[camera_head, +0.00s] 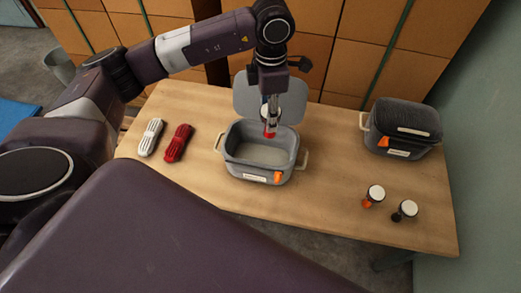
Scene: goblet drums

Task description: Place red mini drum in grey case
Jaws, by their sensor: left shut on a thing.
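The red mini drum (269,134) shows a white top and a red lower end in the head view. My left gripper (271,122) points down and is shut on it. The grey case (260,174) stands open on the table, its lid (262,92) raised at the back. The held drum is over the back part of the case opening; I cannot tell whether its lower end is below the rim. The visible case floor is empty. My right gripper is not in view.
A closed dark grey case (402,118) stands at the back right. A white object (150,137) and a dark red one (178,143) lie left of the open case.

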